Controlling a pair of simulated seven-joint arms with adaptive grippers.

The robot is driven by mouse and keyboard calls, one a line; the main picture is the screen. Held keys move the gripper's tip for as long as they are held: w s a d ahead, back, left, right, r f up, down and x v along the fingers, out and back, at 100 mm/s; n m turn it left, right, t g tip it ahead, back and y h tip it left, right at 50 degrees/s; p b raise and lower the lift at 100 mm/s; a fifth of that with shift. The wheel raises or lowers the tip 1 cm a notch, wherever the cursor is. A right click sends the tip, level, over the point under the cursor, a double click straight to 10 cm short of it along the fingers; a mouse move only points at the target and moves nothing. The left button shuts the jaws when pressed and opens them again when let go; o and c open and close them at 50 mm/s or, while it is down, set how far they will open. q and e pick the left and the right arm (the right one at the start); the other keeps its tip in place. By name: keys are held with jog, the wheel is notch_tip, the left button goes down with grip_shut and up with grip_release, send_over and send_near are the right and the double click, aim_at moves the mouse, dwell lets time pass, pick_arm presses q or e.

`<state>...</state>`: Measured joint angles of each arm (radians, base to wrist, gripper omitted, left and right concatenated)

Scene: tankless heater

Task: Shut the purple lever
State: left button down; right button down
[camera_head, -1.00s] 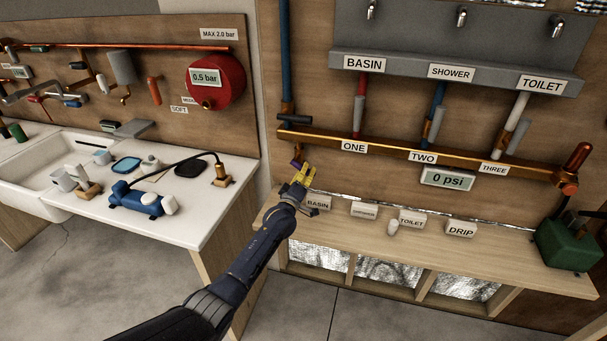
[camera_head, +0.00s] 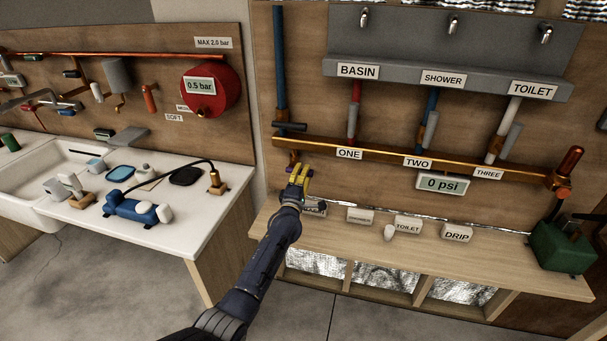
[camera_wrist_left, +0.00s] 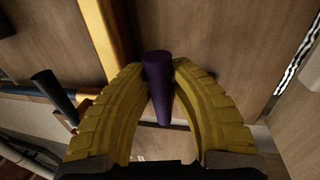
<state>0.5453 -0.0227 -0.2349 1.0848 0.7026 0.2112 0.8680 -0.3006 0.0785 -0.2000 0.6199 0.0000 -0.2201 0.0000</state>
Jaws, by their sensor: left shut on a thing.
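The purple lever (camera_wrist_left: 157,80) stands between the yellow fingers of my left gripper (camera_wrist_left: 159,68) in the left wrist view. The fingertips close on it from both sides. In the head view, my left gripper (camera_head: 300,175) is at the left end of the copper manifold pipe, just below it. A small bit of the purple lever (camera_head: 289,169) shows beside the fingers there, and the rest is hidden. My right gripper is not in view.
The copper manifold (camera_head: 400,157) runs along the wooden board with a dark handle (camera_head: 291,126) above its left end. Label blocks (camera_head: 407,224) stand on the shelf below. A green box (camera_head: 560,246) stands at right. A white counter (camera_head: 160,200) with a sink is at left.

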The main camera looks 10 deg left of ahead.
pick_arm(q)
jog(key=shift+r, duration=0.1)
dwell(0.3)
jog(key=c, duration=1.1)
grip_release()
jog(key=shift+c, duration=0.2)
jog(key=v, duration=1.2)
